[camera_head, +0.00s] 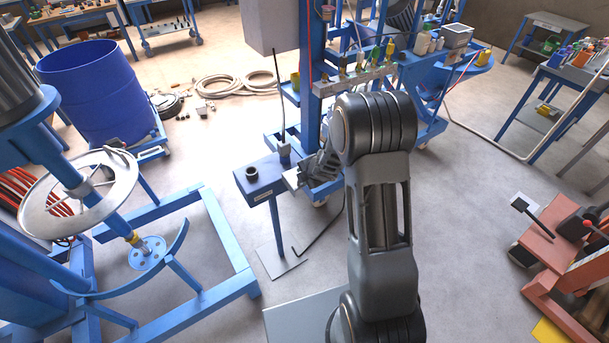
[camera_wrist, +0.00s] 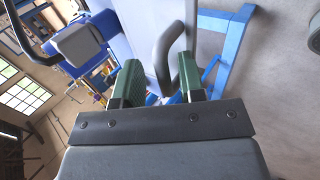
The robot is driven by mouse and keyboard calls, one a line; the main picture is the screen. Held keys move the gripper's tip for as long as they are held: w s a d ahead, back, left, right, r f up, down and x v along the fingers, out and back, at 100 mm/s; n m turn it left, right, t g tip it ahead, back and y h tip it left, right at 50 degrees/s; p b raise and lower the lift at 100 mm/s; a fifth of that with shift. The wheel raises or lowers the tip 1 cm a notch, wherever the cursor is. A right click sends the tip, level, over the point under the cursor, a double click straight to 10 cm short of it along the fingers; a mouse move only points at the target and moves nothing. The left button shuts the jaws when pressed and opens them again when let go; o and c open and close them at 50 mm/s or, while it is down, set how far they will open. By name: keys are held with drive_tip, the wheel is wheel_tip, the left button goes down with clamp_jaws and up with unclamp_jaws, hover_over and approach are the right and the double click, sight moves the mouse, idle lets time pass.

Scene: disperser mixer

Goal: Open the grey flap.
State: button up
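In the wrist view my gripper (camera_wrist: 158,72) has its two green-padded fingers apart. A dark grey curved bar (camera_wrist: 166,48), like a handle, shows between and beyond the fingertips. I cannot tell whether they touch it. A pale grey panel (camera_wrist: 140,22) lies behind the bar; I cannot tell if it is the grey flap. In the head view a round grey disc (camera_head: 40,211) surrounds the blue mixer shaft at the left, with a dark piece on its far edge. It may be the flap.
A blue floor frame (camera_head: 222,235) extends from the mixer. A blue drum (camera_head: 97,92) stands behind it. A small blue stand (camera_head: 262,180) and a blue machine with a grey box (camera_head: 270,24) stand ahead. Open floor lies between.

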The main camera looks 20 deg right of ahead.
drive_tip(key=p+v, duration=0.5)
drive_tip(key=v, duration=0.8)
drive_tip(key=shift+r, duration=0.35)
drive_tip(key=shift+s+d, duration=0.1)
drive_tip(key=s+d+r+m+g+h, duration=0.25)
drive_tip(key=s+d+m+h, duration=0.35)
drive_tip(key=m, duration=0.6)
drive_tip(key=s+a+r+m+y+b, duration=0.3)
drive_tip(key=s+a+r+m+y, duration=0.1)
drive_tip(key=s+a+r+m, duration=0.5)
wheel_tip(320, 180, up, 3)
drive_tip(key=shift+s+a+f, duration=0.25)
drive_tip(key=shift+s+a, duration=0.7)
